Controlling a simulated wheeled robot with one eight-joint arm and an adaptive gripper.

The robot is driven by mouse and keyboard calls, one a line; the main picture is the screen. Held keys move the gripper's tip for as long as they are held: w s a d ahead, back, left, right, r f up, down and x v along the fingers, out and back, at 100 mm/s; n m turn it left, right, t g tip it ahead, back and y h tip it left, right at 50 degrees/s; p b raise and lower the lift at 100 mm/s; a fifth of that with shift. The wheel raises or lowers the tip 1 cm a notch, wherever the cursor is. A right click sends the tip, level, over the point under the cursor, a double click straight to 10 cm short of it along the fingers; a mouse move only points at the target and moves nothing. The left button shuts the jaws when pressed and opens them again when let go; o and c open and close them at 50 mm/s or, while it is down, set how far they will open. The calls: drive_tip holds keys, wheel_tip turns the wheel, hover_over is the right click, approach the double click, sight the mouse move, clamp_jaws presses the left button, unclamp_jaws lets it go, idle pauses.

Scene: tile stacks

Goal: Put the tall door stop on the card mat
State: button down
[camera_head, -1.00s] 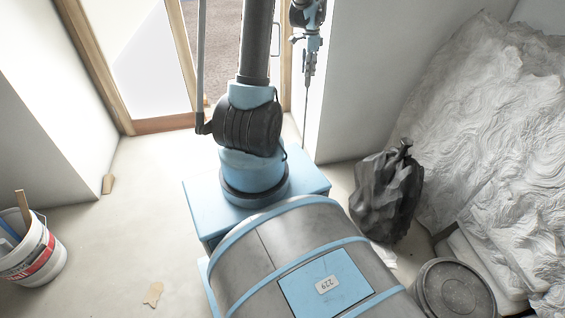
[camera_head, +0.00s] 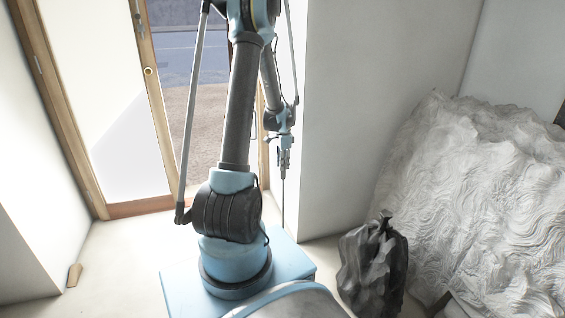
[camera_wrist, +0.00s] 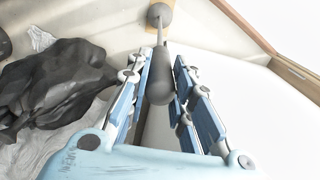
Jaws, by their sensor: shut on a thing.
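In the wrist view my gripper (camera_wrist: 161,68) is shut on a grey, tall door stop (camera_wrist: 160,88). Its thick grey part lies between the two fingers, and a thin rod runs away from it to a round grey end. Behind that round end is a small tan patch (camera_wrist: 151,31), which looks like the card mat; I cannot tell whether they touch. In the head view my gripper (camera_head: 284,160) points down beside the white wall corner, and the thin rod of the door stop (camera_head: 283,205) hangs below it.
A black bag (camera_head: 372,268) stands right of my base, also visible in the wrist view (camera_wrist: 55,85). A large crumpled white sheet heap (camera_head: 480,200) fills the right side. A wooden-framed glass door (camera_head: 110,110) stands behind. A small wooden wedge (camera_head: 73,275) lies at left.

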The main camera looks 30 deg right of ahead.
sight(282, 173)
drive_tip(key=shift+f, duration=1.6)
drive_tip(key=c, duration=1.4)
unclamp_jaws()
